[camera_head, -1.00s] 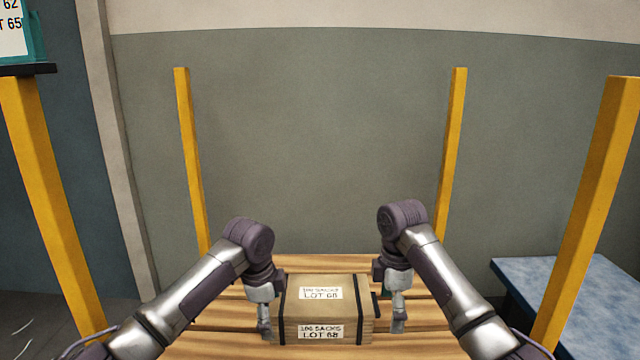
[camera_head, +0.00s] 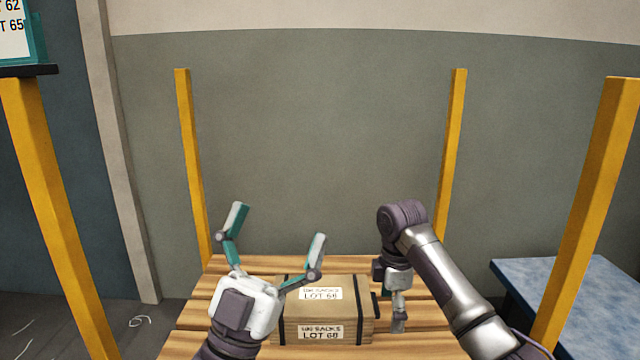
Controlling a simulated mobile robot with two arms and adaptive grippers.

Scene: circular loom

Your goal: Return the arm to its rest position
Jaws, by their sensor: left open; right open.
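My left gripper (camera_head: 278,226) is raised at the left of the view, fingers spread wide and pointing up and away. It is open and empty, and in the picture its right finger overlaps the crate's upper left corner. My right gripper (camera_head: 398,318) points down just right of the crate, beside its right side. It is open, though its fingers show nearly edge-on. The wooden crate (camera_head: 355,312) with dark bands and "LOT 68" labels sits on the slatted wooden pallet (camera_head: 420,344). I cannot tell whether the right gripper touches the crate.
Yellow posts stand around the pallet, including a near left one (camera_head: 52,205) and a near right one (camera_head: 590,205). A blue-topped table (camera_head: 565,285) stands at the right. A sign (camera_head: 14,35) is at the upper left.

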